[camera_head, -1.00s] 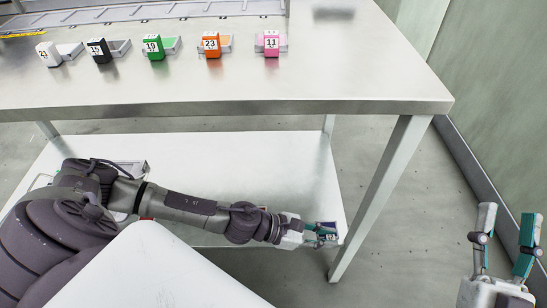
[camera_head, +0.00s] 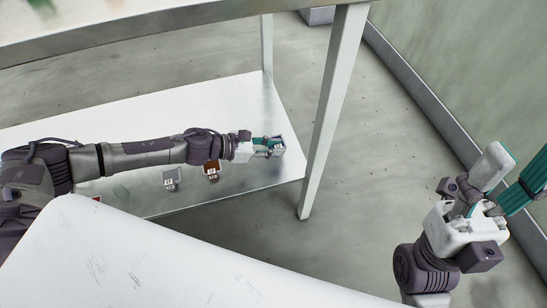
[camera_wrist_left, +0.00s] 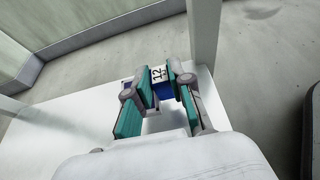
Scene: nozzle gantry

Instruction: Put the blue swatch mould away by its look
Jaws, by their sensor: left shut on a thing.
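My left gripper (camera_head: 268,147) is shut on the blue swatch mould, a small blue block with a white label reading 12 (camera_wrist_left: 159,74). In the left wrist view the block sits between the teal finger pads of the left gripper (camera_wrist_left: 160,92). It is over the right end of the white lower shelf; I cannot tell whether it touches the shelf. In the head view a small grey-edged shape (camera_head: 279,145) shows at the fingertips, and the block's blue is hard to make out there. My right gripper (camera_head: 513,177) is open and empty, off to the right over the floor.
The lower shelf (camera_head: 225,97) lies under the tabletop (camera_head: 130,20). A grey block (camera_head: 171,180) and a brown-orange block (camera_head: 212,169) stand near its front edge, close to my left arm. A table leg (camera_head: 334,110) rises just right of the left gripper.

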